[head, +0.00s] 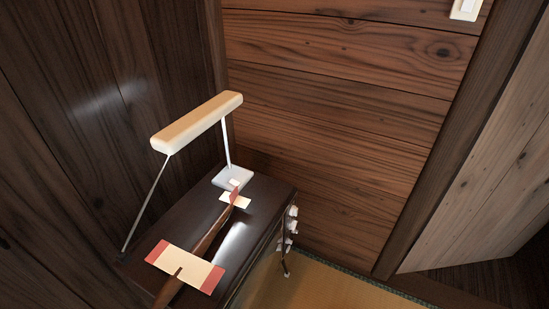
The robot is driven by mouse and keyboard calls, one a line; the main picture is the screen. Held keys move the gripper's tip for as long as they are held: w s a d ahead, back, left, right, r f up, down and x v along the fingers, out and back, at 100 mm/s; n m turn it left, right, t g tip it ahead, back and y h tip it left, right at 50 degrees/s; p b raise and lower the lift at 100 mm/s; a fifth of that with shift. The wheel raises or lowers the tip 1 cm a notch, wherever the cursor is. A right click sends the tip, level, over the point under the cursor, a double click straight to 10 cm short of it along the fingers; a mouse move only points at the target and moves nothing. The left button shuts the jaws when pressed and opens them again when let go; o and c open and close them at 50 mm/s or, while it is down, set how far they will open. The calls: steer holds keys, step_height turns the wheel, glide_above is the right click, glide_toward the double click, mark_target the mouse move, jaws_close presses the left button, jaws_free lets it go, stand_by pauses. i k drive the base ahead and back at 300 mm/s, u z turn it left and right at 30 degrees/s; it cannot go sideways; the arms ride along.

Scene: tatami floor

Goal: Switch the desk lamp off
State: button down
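The desk lamp (197,122) has a long cream bar head, set above a dark cabinet top in the head view. A pale post joins its right end to a small white base (232,178). A thinner grey rod runs from its left end down to the cabinet's left edge. A small pale block (235,183) on the front of the base may be the switch. The lamp's underside is hidden. A pale streak shines on the cabinet top and another on the left wall. I cannot make out my gripper in this view.
On the dark cabinet (174,223) lies a long brown stick-like thing (207,240) with cream-and-red pieces (203,271). White knobs (291,216) stick out from the cabinet's right side. A wall switch (466,9) is at top right. Tatami floor (330,289) shows free at the bottom.

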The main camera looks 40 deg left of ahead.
mark_target(232, 182)
steer(key=u, duration=0.05)
steer(key=k, duration=0.9)
steer(key=u, duration=1.05)
steer(key=i, duration=1)
